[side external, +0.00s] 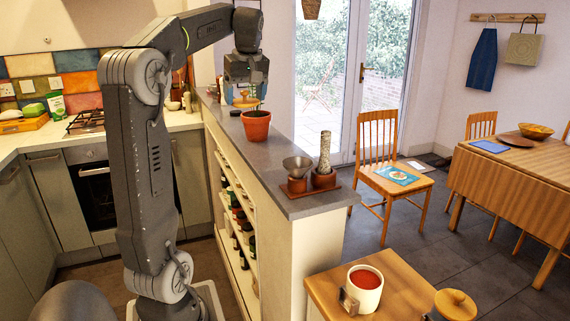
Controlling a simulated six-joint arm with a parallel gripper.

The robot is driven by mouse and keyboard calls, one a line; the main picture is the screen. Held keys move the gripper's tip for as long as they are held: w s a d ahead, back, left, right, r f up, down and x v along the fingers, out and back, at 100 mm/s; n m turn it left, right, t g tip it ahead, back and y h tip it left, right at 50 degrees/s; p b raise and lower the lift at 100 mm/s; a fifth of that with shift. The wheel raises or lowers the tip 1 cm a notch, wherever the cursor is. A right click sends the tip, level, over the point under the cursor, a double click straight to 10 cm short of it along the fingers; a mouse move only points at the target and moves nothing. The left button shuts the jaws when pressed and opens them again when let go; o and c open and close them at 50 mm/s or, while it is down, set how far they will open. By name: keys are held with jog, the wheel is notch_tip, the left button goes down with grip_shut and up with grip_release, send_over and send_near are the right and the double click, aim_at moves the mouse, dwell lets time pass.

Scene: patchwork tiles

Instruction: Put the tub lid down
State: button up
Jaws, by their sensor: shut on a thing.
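An open cream tub (371,300) with red contents stands on the small wooden table at the front, far from my gripper.
The terracotta plant pot (256,128) stands just below my gripper. A rack (314,189) with a grey funnel and a tall speckled cylinder stands farther along the counter (270,160). A jar with a wooden lid (455,304) is at the front table's right. Bare counter lies between pot and rack.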

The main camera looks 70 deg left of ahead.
aim_at(240, 101)
jog(key=shift+s+a+n, duration=0.3)
jog(key=shift+s+a, duration=0.35)
jog(key=shift+s, duration=0.15)
notch_tip(240, 101, down, 4)
jog(key=shift+w+d+f, duration=0.1)
jog(key=shift+w+f, duration=0.05)
jog(key=shift+f, duration=0.05)
jog(key=w+d+f, duration=0.1)
jog(key=w+f, duration=0.1)
jog(key=w, duration=0.1)
jog(key=w+d+f, duration=0.2)
jog(key=w+f, duration=0.1)
jog(key=w, duration=0.1)
jog(key=w+d+f, duration=0.1)
jog(key=w+f, duration=0.1)
jog(key=w, duration=0.2)
jog(key=shift+d+f, duration=0.25)
jog(key=shift+f, duration=0.15)
jog(key=shift+s+f, duration=0.1)
jog(key=shift+f, duration=1.85)
jog(key=o, duration=0.8)
jog(key=shift+f, duration=0.15)
